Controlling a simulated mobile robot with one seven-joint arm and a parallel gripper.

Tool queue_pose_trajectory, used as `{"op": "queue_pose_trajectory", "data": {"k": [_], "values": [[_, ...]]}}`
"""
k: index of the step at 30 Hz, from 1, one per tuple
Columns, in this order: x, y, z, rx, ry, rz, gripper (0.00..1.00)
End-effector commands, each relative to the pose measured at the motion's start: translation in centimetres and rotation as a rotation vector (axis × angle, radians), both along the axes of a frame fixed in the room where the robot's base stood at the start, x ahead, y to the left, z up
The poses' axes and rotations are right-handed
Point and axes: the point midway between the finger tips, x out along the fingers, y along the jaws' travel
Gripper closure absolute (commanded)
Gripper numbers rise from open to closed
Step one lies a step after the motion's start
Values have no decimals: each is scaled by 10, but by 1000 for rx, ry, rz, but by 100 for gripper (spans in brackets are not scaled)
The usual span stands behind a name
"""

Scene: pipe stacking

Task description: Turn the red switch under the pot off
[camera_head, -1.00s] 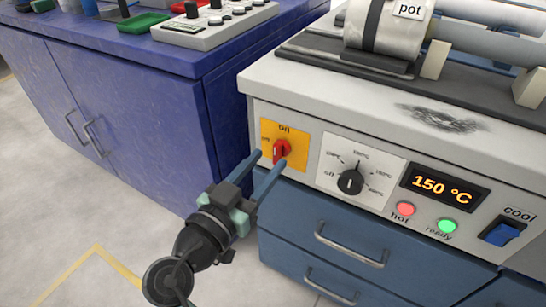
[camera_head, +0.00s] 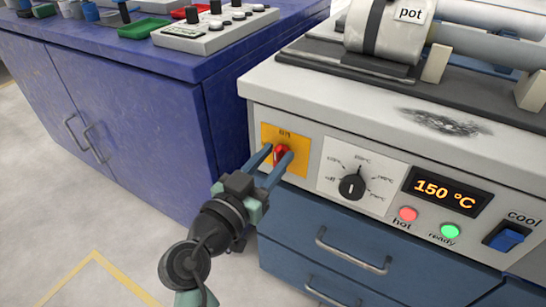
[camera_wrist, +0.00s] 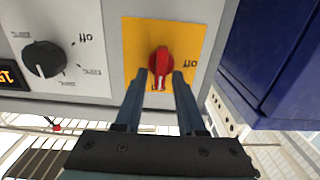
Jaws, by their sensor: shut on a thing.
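The red switch (camera_head: 281,154) is a rotary knob on a yellow plate (camera_head: 299,163) on the front of the grey machine, below and left of the pot (camera_head: 385,30). My gripper (camera_head: 279,154) reaches it from the front, with one finger on each side, shut on the knob. In the wrist view the red switch (camera_wrist: 160,64) sits between the tips of my gripper (camera_wrist: 159,76). Its white mark points toward my gripper in that view, away from the "off" label at the side. In the head view the fingers cover part of the plate.
Right of the plate are a black temperature dial (camera_head: 352,187), a display reading 150 °C (camera_head: 446,191), a lit red hot lamp (camera_head: 408,214), a green ready lamp (camera_head: 450,231) and a blue cool switch (camera_head: 507,239). Drawers (camera_head: 340,250) lie below. A blue cabinet (camera_head: 150,130) stands left.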

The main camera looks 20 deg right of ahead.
Motion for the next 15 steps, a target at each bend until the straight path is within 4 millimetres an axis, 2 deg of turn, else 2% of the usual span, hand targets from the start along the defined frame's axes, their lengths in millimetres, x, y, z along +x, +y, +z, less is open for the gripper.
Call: {"op": "queue_pose_trajectory", "data": {"k": [8,15], "values": [[0,0,0,-26,35,-1,100],[1,2,1,-115,149,-1,100]]}}
